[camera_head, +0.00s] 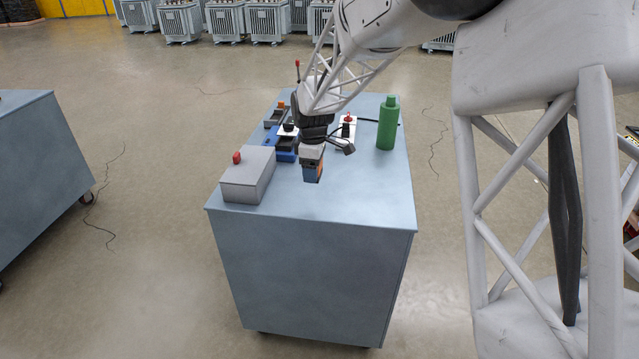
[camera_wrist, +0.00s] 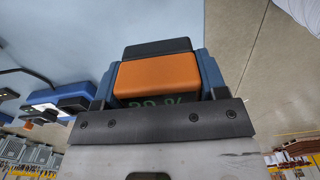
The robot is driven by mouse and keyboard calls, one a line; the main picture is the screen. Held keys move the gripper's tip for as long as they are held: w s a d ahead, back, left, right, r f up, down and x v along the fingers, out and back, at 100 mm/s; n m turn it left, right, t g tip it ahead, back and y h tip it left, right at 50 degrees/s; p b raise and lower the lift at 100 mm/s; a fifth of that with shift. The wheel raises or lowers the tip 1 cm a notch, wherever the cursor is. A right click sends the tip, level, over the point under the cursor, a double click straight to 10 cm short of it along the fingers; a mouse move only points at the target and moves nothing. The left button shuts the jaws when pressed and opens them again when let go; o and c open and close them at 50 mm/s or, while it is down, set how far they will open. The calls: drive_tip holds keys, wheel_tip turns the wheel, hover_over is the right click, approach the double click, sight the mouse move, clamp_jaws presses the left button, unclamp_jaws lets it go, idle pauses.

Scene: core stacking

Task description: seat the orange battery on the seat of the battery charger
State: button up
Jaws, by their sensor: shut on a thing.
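My gripper (camera_head: 312,160) is shut on the orange battery (camera_head: 319,170) and holds it over the front middle of the cart top. In the wrist view the orange battery (camera_wrist: 158,75) fills the space ahead of the jaws, with blue sides, a dark end and partly hidden lettering beside it. The blue battery charger (camera_head: 284,155) sits on the cart behind and left of the gripper, partly hidden by the arm. The battery is apart from the charger. The charger also seems to show at the left of the wrist view (camera_wrist: 62,94); its seat is not clear.
A grey box (camera_head: 248,178) with a red knob stands at the cart's left front. A green bottle (camera_head: 387,125) stands at the right. A pale plate with a red button (camera_head: 347,119) and a small orange-topped unit (camera_head: 281,105) are farther back. The cart top's front right (camera_head: 375,200) is clear.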

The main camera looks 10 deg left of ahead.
drive_tip(key=w+a+r, duration=0.1)
drive_tip(key=w+a, duration=0.6)
drive_tip(key=w, duration=0.6)
drive_tip(key=w+a+r, duration=0.2)
drive_tip(key=w+a, duration=0.5)
drive_tip(key=w, duration=0.6)
drive_tip(key=shift+w+a+n, duration=0.15)
drive_tip(key=shift+a+n, duration=0.15)
drive_tip(key=shift+a, duration=0.05)
drive_tip(key=shift+r, duration=0.1)
drive_tip(key=shift+f, duration=2.95)
drive_tip(key=shift+f, duration=1.05)
drive_tip(key=o, duration=1.2)
